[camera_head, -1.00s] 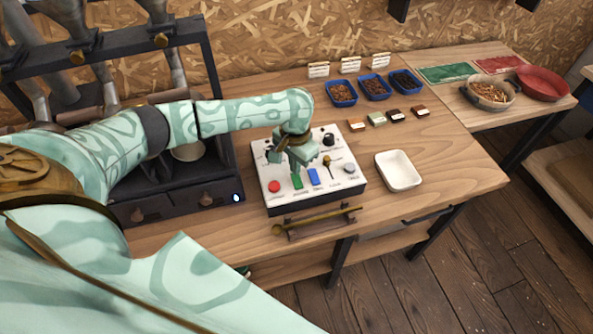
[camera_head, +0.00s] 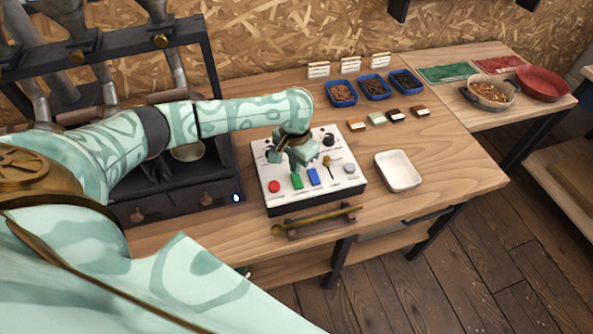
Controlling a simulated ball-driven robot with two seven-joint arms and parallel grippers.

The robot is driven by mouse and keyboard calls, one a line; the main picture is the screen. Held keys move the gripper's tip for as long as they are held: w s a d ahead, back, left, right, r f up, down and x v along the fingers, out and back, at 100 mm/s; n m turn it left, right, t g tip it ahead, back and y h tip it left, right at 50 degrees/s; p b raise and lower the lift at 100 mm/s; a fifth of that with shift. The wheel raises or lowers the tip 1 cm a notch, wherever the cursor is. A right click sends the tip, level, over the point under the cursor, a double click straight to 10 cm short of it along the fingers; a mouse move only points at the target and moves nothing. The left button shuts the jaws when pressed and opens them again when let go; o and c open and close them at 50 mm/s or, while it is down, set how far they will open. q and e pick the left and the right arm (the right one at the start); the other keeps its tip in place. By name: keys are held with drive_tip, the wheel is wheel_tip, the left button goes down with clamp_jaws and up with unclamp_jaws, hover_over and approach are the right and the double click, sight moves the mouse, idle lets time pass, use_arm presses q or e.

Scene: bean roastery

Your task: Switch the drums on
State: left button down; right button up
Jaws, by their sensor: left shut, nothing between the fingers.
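The white control panel (camera_head: 335,191) sits on the wooden table in the middle of the view. It carries a red button (camera_head: 274,186), a green switch (camera_head: 297,181), a blue switch (camera_head: 314,177), a small brass-coloured lever (camera_head: 327,161), a grey button (camera_head: 349,169) and a black knob (camera_head: 328,140). My left gripper (camera_head: 300,166) is shut and empty, pointing down over the panel just behind the green and blue switches. I cannot tell whether it touches the panel. It hides part of the panel's back half. My right gripper is not in view.
The dark roaster frame (camera_head: 190,197) with a small blue-white light stands left of the panel. A white dish (camera_head: 398,171) lies to the right. A brass scoop-like tool (camera_head: 318,217) rests in front. Blue trays (camera_head: 374,87) of beans stand behind, with small sample blocks (camera_head: 377,119).

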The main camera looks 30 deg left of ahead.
use_arm(q)
drive_tip(key=shift+f, duration=0.95)
idle(0.6)
wheel_tip(320, 180, up, 2)
drive_tip(key=p, duration=0.2)
drive_tip(key=shift+r+p, duration=0.25)
drive_tip(key=shift+p, duration=0.1)
wheel_tip(320, 180, up, 5)
drive_tip(key=p, duration=0.6)
drive_tip(key=shift+f, duration=0.2)
